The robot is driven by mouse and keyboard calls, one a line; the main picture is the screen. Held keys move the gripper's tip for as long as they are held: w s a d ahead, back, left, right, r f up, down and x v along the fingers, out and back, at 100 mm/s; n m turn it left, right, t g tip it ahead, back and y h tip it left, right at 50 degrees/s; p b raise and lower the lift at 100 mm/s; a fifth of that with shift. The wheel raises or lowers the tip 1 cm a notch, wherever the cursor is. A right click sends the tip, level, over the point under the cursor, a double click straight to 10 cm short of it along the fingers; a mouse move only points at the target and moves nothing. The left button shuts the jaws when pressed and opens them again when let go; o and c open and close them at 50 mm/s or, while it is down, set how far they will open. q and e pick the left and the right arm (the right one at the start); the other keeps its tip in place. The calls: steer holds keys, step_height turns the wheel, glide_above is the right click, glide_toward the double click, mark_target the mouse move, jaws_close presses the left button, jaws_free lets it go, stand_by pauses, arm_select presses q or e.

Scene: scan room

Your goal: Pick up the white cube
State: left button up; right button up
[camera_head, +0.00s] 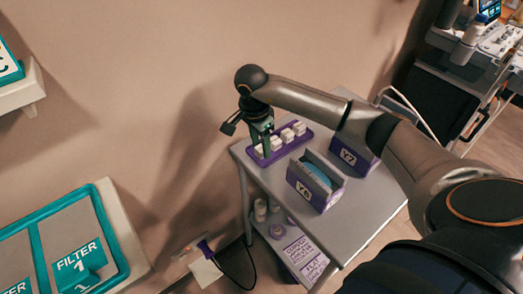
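Several small white cubes stand in a row in a purple tray (288,150) on the grey cart. One white cube (276,143) is just right of my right gripper; two more, a cube (287,135) and a cube (299,128), stand farther right. Another cube (260,151) is partly hidden by the gripper at the tray's left end. My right gripper (266,151) points down over that left end, its fingertips close to the cubes. Whether its fingers are apart or touch a cube is too small to tell. My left gripper is out of view.
An open purple-and-white box (316,181) with blue contents stands in front of the tray, and a second box (354,157) is behind it, near my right arm. The cart top (350,215) is clear towards the front. A wall is close behind the tray.

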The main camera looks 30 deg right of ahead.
jaws_close()
steer(key=shift+r, duration=0.15)
